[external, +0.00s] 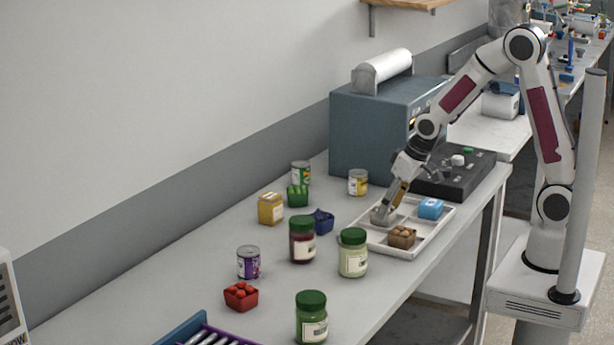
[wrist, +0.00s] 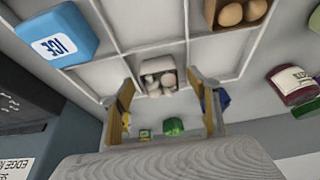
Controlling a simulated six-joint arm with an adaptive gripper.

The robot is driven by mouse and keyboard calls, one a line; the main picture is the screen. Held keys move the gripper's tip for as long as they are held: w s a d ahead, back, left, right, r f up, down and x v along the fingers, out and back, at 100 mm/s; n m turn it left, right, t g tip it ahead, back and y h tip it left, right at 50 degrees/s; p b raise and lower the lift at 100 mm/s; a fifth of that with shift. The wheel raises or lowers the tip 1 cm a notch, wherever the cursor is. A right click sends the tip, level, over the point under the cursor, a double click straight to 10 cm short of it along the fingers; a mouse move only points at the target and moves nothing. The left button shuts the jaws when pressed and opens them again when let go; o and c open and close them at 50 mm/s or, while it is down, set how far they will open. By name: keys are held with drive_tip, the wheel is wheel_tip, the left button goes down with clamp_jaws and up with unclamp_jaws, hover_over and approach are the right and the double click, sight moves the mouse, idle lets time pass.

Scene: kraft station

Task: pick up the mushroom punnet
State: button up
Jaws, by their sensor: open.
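The mushroom punnet (wrist: 157,68) is a small pale grey tub with whitish mushrooms. It sits in a compartment of the white divided tray (wrist: 118,57). In the external view the punnet (external: 379,217) shows just below my gripper (external: 392,200), which partly covers it. In the wrist view my gripper (wrist: 160,82) is open, with one finger on each side of the punnet in the picture. I cannot tell whether the fingers touch it.
The tray also holds a blue ice box (external: 430,208) and a brown egg punnet (external: 402,236). Jars, including a green-lidded one (external: 353,254), cans and small punnets stand left of the tray. A blue-grey machine (external: 372,130) and a dark control panel (external: 455,172) stand behind.

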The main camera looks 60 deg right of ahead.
drive_tip(key=shift+x, duration=0.85)
drive_tip(key=c, duration=1.2)
